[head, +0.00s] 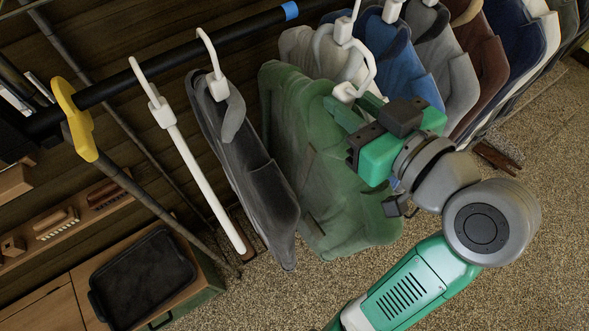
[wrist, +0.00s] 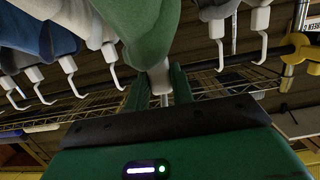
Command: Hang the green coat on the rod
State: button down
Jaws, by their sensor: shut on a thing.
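The green coat (head: 310,165) hangs from a white hanger between the dark grey coat and the cream coat. My gripper (head: 346,103) is shut on the white block (head: 345,92) at the hanger's neck, at the coat's top right. In the wrist view the block (wrist: 160,76) sits between my fingertips, with the green coat (wrist: 150,30) beyond; the hook is mostly hidden there.
The dark grey coat (head: 240,150) and a bare white hanger (head: 190,165) hang left. The cream coat (head: 318,52), blue coat (head: 395,62) and several more hang right. The rod has a blue band (head: 291,10) in the gap and a yellow fitting (head: 75,118) near its left end.

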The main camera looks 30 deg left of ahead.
jog(key=shift+f+v, duration=0.3)
jog(key=shift+v, duration=1.35)
jog(key=shift+f+v, duration=0.3)
jog(key=shift+v, duration=1.35)
jog(key=shift+f+v, duration=0.25)
jog(key=shift+v, duration=1.45)
jog(key=shift+s+d, duration=0.15)
jog(key=shift+s+d, duration=0.1)
jog(key=shift+d, duration=0.15)
jog(key=f+b+v, duration=0.2)
jog(key=v, duration=1.2)
jog(key=f+b+v, duration=0.2)
jog(key=f+v, duration=0.1)
jog(key=v, duration=1.1)
jog(key=shift+s+d+f, duration=0.3)
jog(key=shift+s+d, duration=0.2)
jog(key=shift+d, duration=0.15)
